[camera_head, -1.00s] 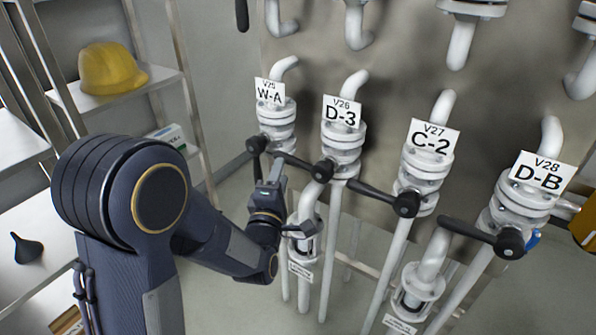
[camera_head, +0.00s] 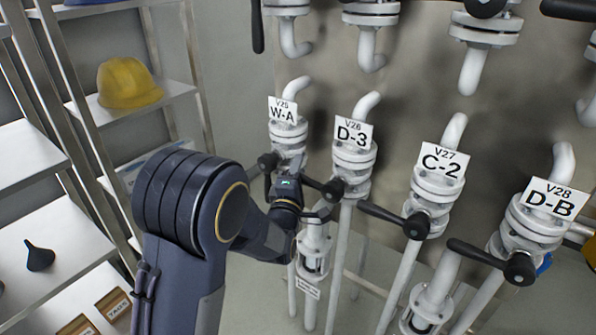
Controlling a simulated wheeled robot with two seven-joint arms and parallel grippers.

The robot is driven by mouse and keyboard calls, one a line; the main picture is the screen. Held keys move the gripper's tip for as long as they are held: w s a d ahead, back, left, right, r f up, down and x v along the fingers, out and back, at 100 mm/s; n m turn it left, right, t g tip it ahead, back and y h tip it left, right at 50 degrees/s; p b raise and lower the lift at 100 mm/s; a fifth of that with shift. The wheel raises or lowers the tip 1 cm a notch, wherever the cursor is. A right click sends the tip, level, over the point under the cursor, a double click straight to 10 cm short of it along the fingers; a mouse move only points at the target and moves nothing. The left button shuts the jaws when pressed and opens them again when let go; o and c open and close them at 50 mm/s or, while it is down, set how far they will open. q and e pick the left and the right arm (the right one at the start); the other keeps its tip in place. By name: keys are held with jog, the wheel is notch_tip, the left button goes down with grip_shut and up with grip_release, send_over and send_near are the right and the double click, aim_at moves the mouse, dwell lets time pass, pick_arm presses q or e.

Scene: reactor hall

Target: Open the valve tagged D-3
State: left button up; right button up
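The D-3 valve carries a white tag (camera_head: 353,133) reading V26 D-3, second from the left in the row. Its black lever handle (camera_head: 320,184) points left from a round hub (camera_head: 334,189) at the valve body (camera_head: 354,165). My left gripper (camera_head: 309,188) is at the handle's left end, its fingers apart, one above and one below the handle. The gripper partly hides the handle's end, and I cannot tell whether a finger touches it. My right gripper is not in view.
The W-A valve (camera_head: 288,135) is close on the left, its black hub (camera_head: 267,161) near my gripper. The C-2 valve (camera_head: 437,188) and D-B valve (camera_head: 526,224) stand to the right with levers pointing left. Shelves with a yellow helmet (camera_head: 128,82) are at left.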

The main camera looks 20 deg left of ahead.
pick_arm(q)
grip_shut()
jog(key=s+d+f+n+g+h+b, duration=0.3)
jog(key=d+f+n+g+b, duration=0.3)
jog(key=d+f+n+b, duration=0.4)
jog(key=shift+s+f+n+g+b, duration=0.4)
jog(key=shift+f+n+b, duration=0.2)
jog(key=shift+n+b, duration=2.05)
